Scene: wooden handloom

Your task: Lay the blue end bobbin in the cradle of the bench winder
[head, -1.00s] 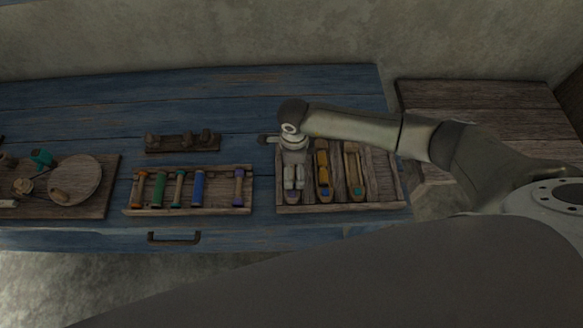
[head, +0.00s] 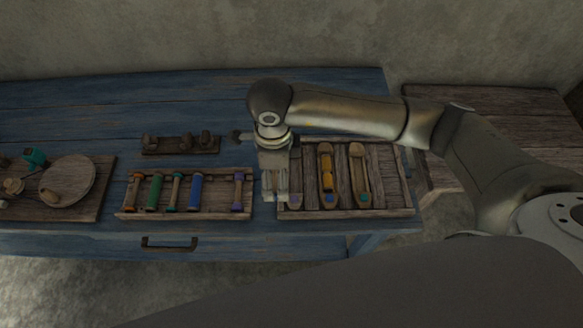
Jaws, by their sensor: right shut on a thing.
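My right gripper (head: 275,194) is shut, pointing down between the bobbin rack and the shuttle tray. What it grips is hidden behind its fingers. The rack (head: 217,214) holds orange, green, teal, blue (head: 195,192) and purple-ended (head: 238,192) bobbins, with a gap between the last two. The bench winder, a board with a round wooden wheel (head: 68,181) and a teal part (head: 35,158), is at the far left; its cradle cannot be made out clearly. My left gripper is not in view.
The shuttle tray (head: 350,213) holds shuttles with purple, blue and teal dots; the middle one (head: 327,168) carries yellow thread. A small wooden stand with pegs (head: 180,146) is behind the rack. The blue bench (head: 150,100) is clear at the back.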

